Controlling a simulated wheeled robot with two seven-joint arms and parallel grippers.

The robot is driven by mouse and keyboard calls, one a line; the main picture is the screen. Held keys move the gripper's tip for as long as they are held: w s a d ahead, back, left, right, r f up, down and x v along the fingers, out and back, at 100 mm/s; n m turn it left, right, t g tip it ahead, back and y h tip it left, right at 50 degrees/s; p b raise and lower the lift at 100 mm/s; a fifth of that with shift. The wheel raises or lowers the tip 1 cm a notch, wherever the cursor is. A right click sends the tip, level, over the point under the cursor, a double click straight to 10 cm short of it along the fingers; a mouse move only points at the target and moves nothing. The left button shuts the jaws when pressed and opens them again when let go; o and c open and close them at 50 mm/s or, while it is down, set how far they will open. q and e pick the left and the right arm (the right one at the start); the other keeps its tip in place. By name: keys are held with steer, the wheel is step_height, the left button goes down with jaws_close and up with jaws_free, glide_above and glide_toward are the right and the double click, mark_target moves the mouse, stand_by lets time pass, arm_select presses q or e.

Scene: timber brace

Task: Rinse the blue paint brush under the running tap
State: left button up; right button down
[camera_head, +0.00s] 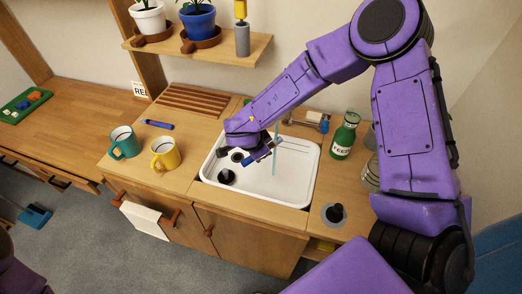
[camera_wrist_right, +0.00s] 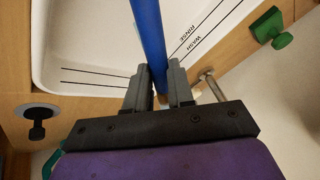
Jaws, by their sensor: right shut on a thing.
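My right gripper (camera_head: 264,154) reaches over the white sink (camera_head: 290,188) and is shut on a blue brush handle (camera_wrist_right: 147,35). In the right wrist view the handle stands between the two grey fingertips (camera_wrist_right: 157,88); its bristle end is out of view there and cannot be made out in the head view. The metal tap (camera_head: 314,119) stands at the sink's back edge. A thin pale-blue stream of water (camera_head: 276,152) falls into the basin, just right of the gripper. I cannot tell whether the brush touches it. My left gripper is not in view.
A green bottle (camera_head: 345,136) and a black-knobbed plug (camera_head: 336,213) stand right of the sink. A teal mug (camera_head: 124,143), a yellow mug (camera_head: 165,154) and a blue stick-like object (camera_head: 158,124) are on the left counter. A shelf (camera_head: 240,50) with potted plants hangs above.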

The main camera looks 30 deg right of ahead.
steer(key=s+a, duration=0.4)
steer(key=a, duration=0.3)
steer(key=shift+p, duration=0.45)
stand_by(1.2)
steer(key=s+a+r+p, duration=0.2)
steer(key=a+r+p, duration=0.2)
steer(key=shift+s+a+p, duration=0.2)
steer(key=shift+p, duration=0.2)
